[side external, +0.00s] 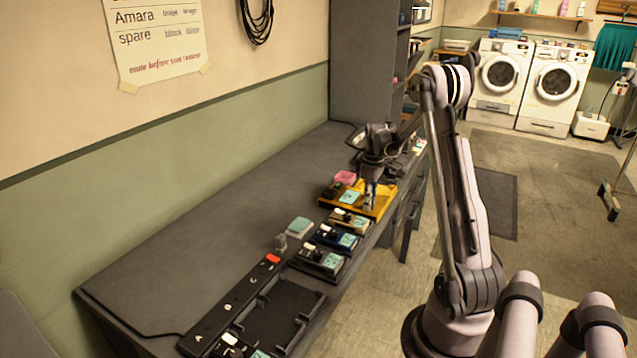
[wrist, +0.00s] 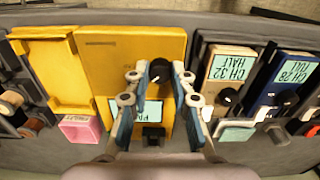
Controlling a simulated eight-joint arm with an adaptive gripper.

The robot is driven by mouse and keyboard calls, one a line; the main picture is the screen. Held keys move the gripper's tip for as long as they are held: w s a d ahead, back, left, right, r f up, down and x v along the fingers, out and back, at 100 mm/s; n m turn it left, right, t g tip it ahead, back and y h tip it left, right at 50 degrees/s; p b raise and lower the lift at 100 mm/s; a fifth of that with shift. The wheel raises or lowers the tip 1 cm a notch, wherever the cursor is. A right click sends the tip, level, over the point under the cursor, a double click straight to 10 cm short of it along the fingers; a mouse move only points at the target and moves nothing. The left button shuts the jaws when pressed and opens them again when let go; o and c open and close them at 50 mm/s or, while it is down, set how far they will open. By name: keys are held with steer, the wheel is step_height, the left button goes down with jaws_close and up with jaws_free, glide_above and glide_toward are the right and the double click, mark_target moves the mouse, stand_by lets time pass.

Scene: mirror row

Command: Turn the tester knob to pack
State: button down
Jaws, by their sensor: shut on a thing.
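The yellow tester (wrist: 130,45) lies on the bench at the right of an empty yellow cradle (wrist: 45,65) in the wrist view. In the side external view the yellow unit (side external: 384,207) is under my gripper (side external: 369,203). The dark round tester knob (wrist: 160,71) stands on the tester's face. My gripper (wrist: 160,78) is pointed down with its two fingertips closed on either side of the knob. A pale green label (wrist: 152,113) lies between the fingers, upside down and partly hidden, so I cannot read it fully. The knob's exact setting is unclear.
A pink box (wrist: 80,128) is beside the tester. Units labelled CH 32 HALF (wrist: 232,62) and CH 28 FULL (wrist: 293,68) stand close on the right. A black tray (side external: 283,312) lies at the near bench end. The bench (side external: 215,220) is clear along the wall.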

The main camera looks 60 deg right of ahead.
stand_by(0.4)
steer(key=c, duration=1.1)
jaws_free()
steer(key=shift+c, duration=0.2)
step_height(320, 180, up, 12)
